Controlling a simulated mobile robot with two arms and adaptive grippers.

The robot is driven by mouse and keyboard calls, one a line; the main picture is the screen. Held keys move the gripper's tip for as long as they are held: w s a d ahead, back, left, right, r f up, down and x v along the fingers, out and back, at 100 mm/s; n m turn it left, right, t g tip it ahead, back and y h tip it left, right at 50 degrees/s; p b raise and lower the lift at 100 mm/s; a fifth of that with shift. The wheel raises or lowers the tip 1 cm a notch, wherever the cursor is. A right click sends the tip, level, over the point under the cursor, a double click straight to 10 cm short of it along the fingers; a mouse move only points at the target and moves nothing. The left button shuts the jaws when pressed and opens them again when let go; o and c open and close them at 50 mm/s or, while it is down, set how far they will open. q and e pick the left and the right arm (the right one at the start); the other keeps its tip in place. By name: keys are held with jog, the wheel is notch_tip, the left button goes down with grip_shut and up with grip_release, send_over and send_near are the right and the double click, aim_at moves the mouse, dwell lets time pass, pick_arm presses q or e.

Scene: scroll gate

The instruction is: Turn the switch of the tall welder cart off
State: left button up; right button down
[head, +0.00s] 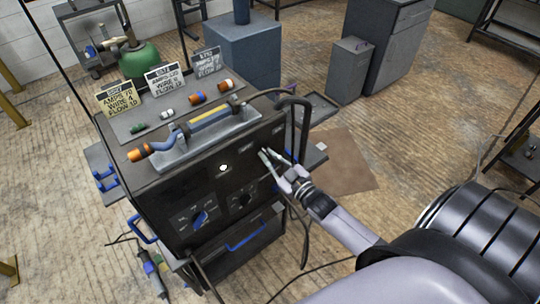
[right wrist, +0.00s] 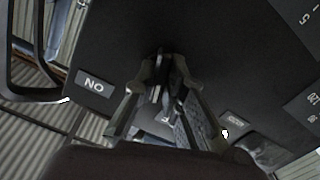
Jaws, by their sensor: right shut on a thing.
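The tall welder cart (head: 180,190) is a dark box with a black front panel. My right gripper (head: 267,157) is at the upper right of that panel. In the right wrist view my right gripper (right wrist: 165,80) is shut on the switch (right wrist: 156,93), a small dark lever mostly hidden between the fingers. An upside-down ON label (right wrist: 94,86) lies left of the fingers, and another label, partly covered, shows between them. A small lamp (head: 223,168) on the panel glows white. My left gripper is not in view.
Dials with a blue knob (head: 200,217) and a black knob (head: 243,198) are lower on the panel. Cables hang at the right side. A grey cabinet (head: 385,45) stands behind; the floor right of the cart is open.

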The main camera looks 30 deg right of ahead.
jog(key=shift+n, duration=2)
jog(key=c, duration=1.7)
grip_release()
jog(key=shift+o, duration=0.2)
jog(key=s+d, duration=0.1)
jog(key=s, duration=1.1)
